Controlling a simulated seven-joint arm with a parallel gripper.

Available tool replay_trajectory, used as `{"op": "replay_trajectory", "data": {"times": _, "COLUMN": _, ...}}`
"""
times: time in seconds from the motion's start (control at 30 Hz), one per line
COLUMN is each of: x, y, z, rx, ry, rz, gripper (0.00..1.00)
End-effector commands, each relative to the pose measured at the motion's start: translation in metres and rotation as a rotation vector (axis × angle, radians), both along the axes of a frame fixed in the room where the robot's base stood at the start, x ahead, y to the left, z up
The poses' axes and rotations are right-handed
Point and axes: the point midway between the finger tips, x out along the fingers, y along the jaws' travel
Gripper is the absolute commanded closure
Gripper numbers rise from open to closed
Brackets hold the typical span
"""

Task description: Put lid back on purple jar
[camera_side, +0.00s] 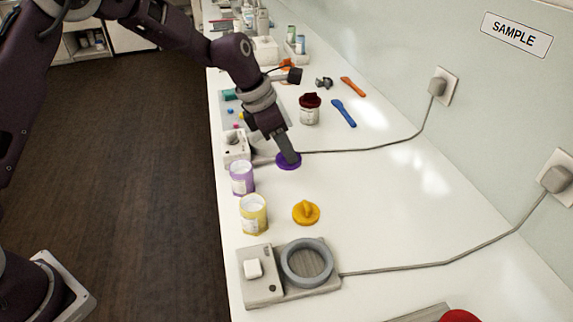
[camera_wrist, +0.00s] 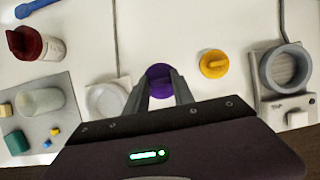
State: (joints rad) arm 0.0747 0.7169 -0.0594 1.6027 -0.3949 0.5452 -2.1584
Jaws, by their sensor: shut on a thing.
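The purple lid (camera_side: 288,160) is at the tips of my gripper (camera_side: 287,150), low over or on the white counter; I cannot tell if it touches the surface. In the wrist view the purple lid (camera_wrist: 159,80) lies between the two fingers of my gripper (camera_wrist: 160,88), which are shut on it. The purple jar (camera_side: 242,178) stands upright and without a lid on the counter, left of and a little nearer than the lid in the side view. The wrist view does not show the purple jar.
A lidless yellow jar (camera_side: 253,213) stands near the purple jar, with a yellow lid (camera_side: 306,212) to its right. A device with a grey ring (camera_side: 305,262) stands nearer. A jar with a dark red lid (camera_side: 310,108) stands farther back. Cables cross the counter (camera_side: 400,200), whose right part is mostly clear.

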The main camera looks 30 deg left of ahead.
Motion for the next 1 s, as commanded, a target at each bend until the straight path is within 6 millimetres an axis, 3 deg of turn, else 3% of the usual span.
{"op": "replay_trajectory", "data": {"times": 0.13, "x": 0.000, "y": 0.001, "z": 0.030, "rx": -0.001, "ry": -0.003, "rz": 0.002, "gripper": 1.00}}
{"op": "replay_trajectory", "data": {"times": 0.23, "x": -0.010, "y": 0.017, "z": 0.043, "rx": -0.007, "ry": 0.001, "rz": 0.009, "gripper": 1.00}}
{"op": "replay_trajectory", "data": {"times": 0.5, "x": -0.068, "y": 0.072, "z": 0.060, "rx": -0.006, "ry": 0.001, "rz": 0.009, "gripper": 1.00}}
{"op": "replay_trajectory", "data": {"times": 0.63, "x": -0.078, "y": 0.078, "z": 0.056, "rx": -0.002, "ry": 0.001, "rz": 0.002, "gripper": 1.00}}
{"op": "replay_trajectory", "data": {"times": 1.0, "x": -0.078, "y": 0.077, "z": 0.020, "rx": -0.003, "ry": 0.000, "rz": 0.001, "gripper": 1.00}}
